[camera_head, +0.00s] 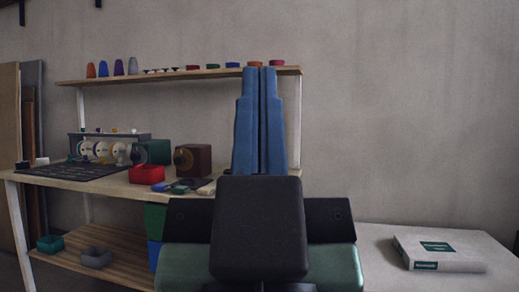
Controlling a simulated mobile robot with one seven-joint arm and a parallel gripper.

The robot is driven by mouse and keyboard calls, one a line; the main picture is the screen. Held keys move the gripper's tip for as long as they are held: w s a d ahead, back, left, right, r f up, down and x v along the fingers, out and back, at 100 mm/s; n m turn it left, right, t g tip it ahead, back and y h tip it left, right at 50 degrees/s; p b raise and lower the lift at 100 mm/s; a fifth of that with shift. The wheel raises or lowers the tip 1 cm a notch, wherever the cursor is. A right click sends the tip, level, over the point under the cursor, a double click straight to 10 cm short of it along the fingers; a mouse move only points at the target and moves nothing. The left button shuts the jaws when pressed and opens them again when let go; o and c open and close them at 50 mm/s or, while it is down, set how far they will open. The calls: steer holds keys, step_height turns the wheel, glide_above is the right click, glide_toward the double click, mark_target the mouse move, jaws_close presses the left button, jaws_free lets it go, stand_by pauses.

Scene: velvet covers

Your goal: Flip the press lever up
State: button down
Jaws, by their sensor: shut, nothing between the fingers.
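My gripper (259,75) stands upright in the middle of the view. Its two tall blue fingers are shut against each other, with nothing between them. The tips reach the height of the upper shelf, and the fingers cover the right part of the workbench (115,183). I cannot make out a press or its lever; one may be hidden behind my gripper.
A red tray (146,174), small blue and green pieces, a dark mat (72,171) and a rack of spools (104,152) are on the bench. The upper shelf (170,77) holds several small coloured items. A white box (438,254) lies on a pale surface at right.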

step_height(320, 180, up, 41)
steer(key=p, duration=3.8)
